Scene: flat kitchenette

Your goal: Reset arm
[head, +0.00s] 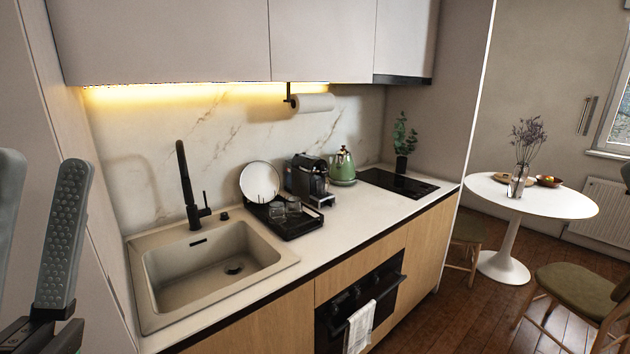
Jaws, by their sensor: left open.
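My left gripper (38,232) is at the left edge of the head view, with its textured grey fingers pointing up. It is open, with a gap between the fingers and nothing seen between them. It is in front of the tall pale panel, left of the sink, and apart from the counter. One finger is partly cut off by the picture's edge. My right gripper is not in view.
A beige sink (215,262) with a black faucet (187,180) is set in the white counter (350,212). A dish rack (290,219), coffee machine (308,177), green kettle (343,167) and black hob (397,183) stand further right. A round table (545,202) and chairs stand beyond.

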